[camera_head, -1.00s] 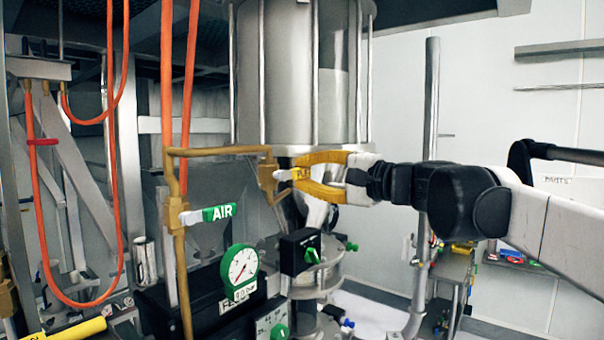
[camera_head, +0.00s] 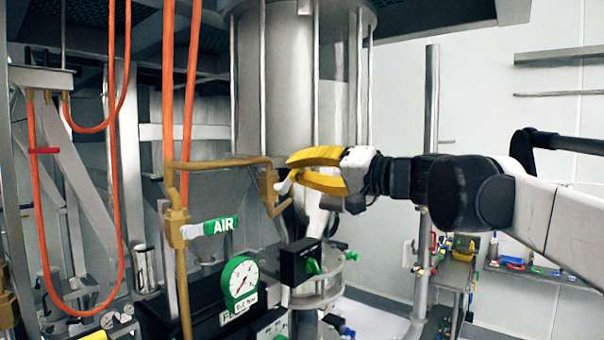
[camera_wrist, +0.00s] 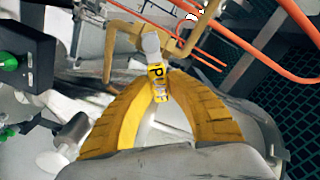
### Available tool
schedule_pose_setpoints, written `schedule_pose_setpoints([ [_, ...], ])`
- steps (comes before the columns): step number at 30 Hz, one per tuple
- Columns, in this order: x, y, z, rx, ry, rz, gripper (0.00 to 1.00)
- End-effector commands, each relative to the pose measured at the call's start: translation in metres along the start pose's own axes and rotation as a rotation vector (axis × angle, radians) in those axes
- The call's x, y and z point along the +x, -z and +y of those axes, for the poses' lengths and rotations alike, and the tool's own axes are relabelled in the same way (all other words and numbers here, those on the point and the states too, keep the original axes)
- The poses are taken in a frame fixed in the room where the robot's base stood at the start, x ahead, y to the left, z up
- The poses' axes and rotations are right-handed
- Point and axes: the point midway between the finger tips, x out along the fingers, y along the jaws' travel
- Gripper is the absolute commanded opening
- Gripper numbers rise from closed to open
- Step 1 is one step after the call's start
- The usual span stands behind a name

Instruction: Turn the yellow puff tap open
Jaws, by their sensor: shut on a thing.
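The puff tap has a yellow lever marked PUFF (camera_wrist: 158,84) with a pale metal end (camera_wrist: 150,45) at its pivot, in the upper middle of the wrist view. In the head view its pale part (camera_head: 285,186) shows at the brass pipe fitting, slanting, and the rest is mostly hidden by my fingers. My gripper (camera_head: 291,170) has yellow fingers and reaches in from the right. In the wrist view the fingertips (camera_wrist: 157,92) close on the lever from both sides.
A green AIR lever (camera_head: 220,226) sits on the brass pipe to the left. A round green-rimmed gauge (camera_head: 241,280) stands below, and a black box with a green knob (camera_head: 301,262) is just under my gripper. Orange hoses (camera_head: 178,100) hang at left.

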Motion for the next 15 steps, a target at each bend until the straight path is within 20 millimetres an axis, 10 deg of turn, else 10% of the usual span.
schedule_pose_setpoints([
  [15, 0.0, -0.006, -0.026, -0.484, 0.001, 0.002, 0.0],
])
